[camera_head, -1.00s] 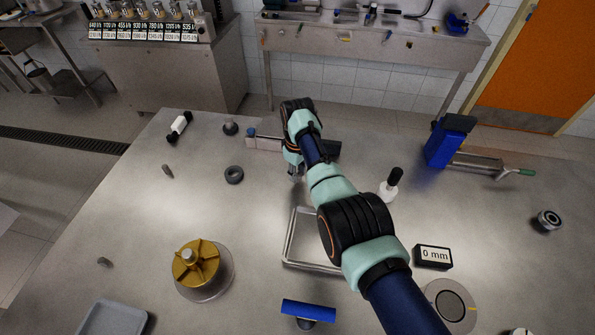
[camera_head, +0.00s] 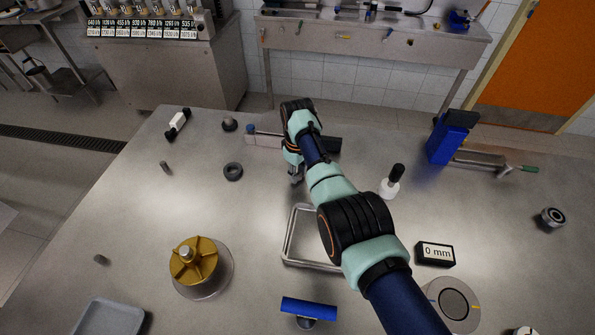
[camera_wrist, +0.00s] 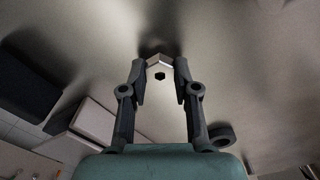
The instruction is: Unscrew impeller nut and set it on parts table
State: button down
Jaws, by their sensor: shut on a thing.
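My gripper (camera_head: 297,176) hangs over the table's middle, behind the metal tray and well away from the gold impeller (camera_head: 206,262). In the wrist view, the fingertips (camera_wrist: 160,72) are closed on a small light hexagonal nut (camera_wrist: 158,60). A small dark hexagonal spot shows just below the nut, between the fingers. The impeller sits on a round metal base at the front left, with a bare grey stud standing up at its centre. The nut is too small to make out in the head view. The gap between it and the tabletop cannot be told exactly.
A dark ring (camera_head: 233,171) lies left of my gripper; it also shows in the wrist view (camera_wrist: 220,136). Table around the ring is mostly clear.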

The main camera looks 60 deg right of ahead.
jog(key=shift+f+b, duration=0.35)
jog(key=shift+f, duration=0.2)
jog(key=c, duration=0.8)
grip_release()
jog(key=shift+r, duration=0.15)
jog(key=shift+r, duration=0.1)
notch_tip(320, 180, up, 16)
jog(key=p, duration=0.6)
